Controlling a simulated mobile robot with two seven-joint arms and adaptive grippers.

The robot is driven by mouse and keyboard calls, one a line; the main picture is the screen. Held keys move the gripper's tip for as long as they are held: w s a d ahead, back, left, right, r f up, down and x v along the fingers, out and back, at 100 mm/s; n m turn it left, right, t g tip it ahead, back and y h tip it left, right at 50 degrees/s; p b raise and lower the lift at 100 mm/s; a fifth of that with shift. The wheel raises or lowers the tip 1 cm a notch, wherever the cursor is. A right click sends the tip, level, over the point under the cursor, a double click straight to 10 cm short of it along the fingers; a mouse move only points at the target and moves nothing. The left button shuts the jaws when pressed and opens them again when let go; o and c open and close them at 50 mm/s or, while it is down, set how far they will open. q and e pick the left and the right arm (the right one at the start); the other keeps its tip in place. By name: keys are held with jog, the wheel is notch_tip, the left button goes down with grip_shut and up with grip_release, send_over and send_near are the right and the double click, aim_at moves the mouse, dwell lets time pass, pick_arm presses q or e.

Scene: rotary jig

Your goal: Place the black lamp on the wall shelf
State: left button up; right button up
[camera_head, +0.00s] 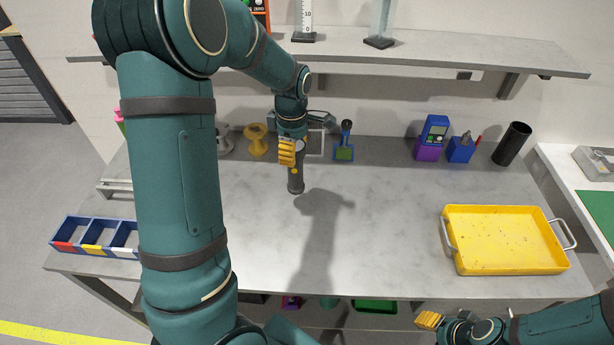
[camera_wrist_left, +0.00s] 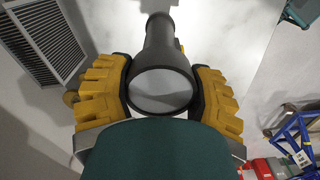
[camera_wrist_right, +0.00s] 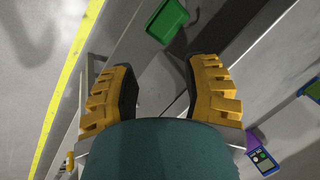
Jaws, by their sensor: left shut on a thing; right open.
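The black lamp (camera_head: 296,181), shaped like a torch, hangs roughly upright below my left gripper (camera_head: 290,152), over the back middle of the bench. In the left wrist view the lamp (camera_wrist_left: 162,50) sits between the yellow finger pads, its wide pale end facing the camera. My left gripper is shut on it. I cannot tell whether its lower end touches the bench. The grey wall shelf (camera_head: 440,59) runs along the wall above the bench. My right gripper (camera_wrist_right: 163,80) is open and empty, low in front of the bench at the right.
A measuring cylinder (camera_head: 304,22) and a clear upright piece (camera_head: 381,24) stand on the shelf; its right half is bare. A yellow tray (camera_head: 505,241) lies on the bench at the right. A blue divided bin (camera_head: 95,237) stands left, and a black cup (camera_head: 511,144) back right.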

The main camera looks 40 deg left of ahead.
aim_at(294, 170)
pick_arm(q)
jog(key=shift+f+b, duration=0.3)
jog(key=shift+f, duration=3.3)
jog(key=o, duration=0.9)
jog(key=shift+f, duration=0.1)
jog(key=o, duration=0.4)
jog(key=shift+o, duration=0.2)
